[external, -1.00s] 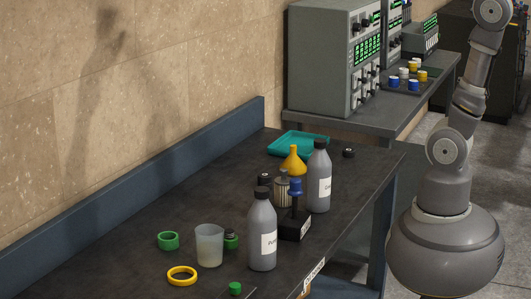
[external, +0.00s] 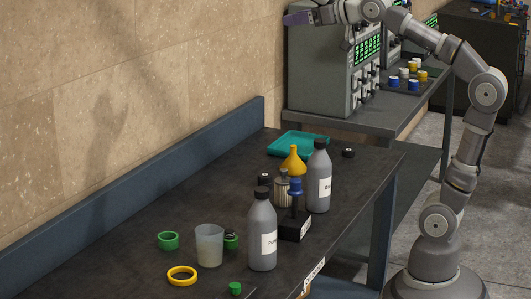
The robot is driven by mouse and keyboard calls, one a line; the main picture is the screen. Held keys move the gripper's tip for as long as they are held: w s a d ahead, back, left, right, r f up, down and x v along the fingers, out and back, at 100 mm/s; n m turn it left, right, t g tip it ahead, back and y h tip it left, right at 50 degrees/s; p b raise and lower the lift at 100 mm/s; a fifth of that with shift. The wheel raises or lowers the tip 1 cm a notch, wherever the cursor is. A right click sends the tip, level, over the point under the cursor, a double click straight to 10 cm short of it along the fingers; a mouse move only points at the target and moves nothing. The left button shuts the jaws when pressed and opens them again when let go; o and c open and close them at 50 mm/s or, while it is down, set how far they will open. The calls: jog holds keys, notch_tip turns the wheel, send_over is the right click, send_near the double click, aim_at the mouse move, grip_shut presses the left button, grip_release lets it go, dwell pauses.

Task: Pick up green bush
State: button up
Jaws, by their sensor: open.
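A green ring-shaped bush (external: 168,240) lies flat on the dark bench, left of a translucent beaker (external: 209,245). A second green piece (external: 232,242) shows partly behind the beaker, with something dark on top. A small green piece (external: 235,288) is near the front edge of the picture. I cannot tell whether these two are also bushes. My gripper (external: 298,18) is high at the top of the view, in front of the grey instrument, far above and away from the green ring. Its purple fingers are open, with nothing visible between them.
A yellow ring (external: 182,276) lies near the green ring. Two grey bottles (external: 262,235) (external: 318,180), a black stand with a blue piece (external: 295,187), a yellow funnel (external: 293,160) and a teal tray (external: 298,143) crowd the bench's right and back. The bench's left is clear.

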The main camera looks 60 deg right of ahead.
jog(key=shift+o, duration=0.2)
jog(key=shift+o, duration=1.4)
jog(key=n+g+y+p, duration=0.3)
jog(key=n+g+p, duration=0.6)
jog(key=g+p, duration=0.3)
send_over(172, 233)
jog(key=s, duration=0.3)
notch_tip(172, 233, down, 46)
jog(key=b+x, duration=0.1)
jog(key=x, duration=0.3)
jog(key=b+x, duration=0.1)
jog(key=x, duration=0.1)
jog(key=shift+d+f+b, duration=0.25)
jog(key=shift+f+b, duration=0.05)
jog(key=shift+f, duration=0.2)
jog(key=shift+w+a+f, duration=0.15)
jog(key=shift+a+f, duration=0.05)
jog(key=shift+f, duration=0.2)
